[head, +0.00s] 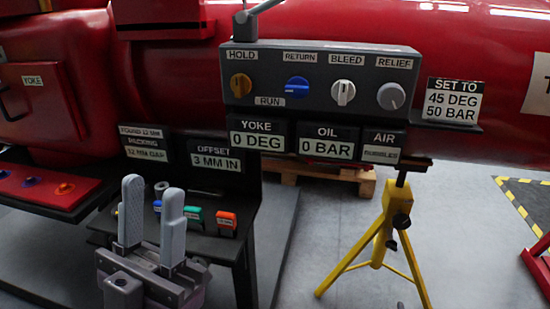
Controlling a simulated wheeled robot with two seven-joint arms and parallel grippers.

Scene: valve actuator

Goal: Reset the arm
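My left gripper (151,190) stands at the lower left with its two grey fingers pointing up. The fingers are apart with nothing between them. It is in front of a dark bench (190,235) and below the offset sign. My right gripper is not in view. The grey control box (320,75) carries a yellow knob (241,85), a blue knob (297,87), a white knob (343,92) and a grey knob (391,96). A grey lever (259,12) rises from its top. The gripper is well away from the box.
Small coloured blocks, including an orange one (226,222), sit on the bench. A yellow stand (383,235) occupies the floor at right.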

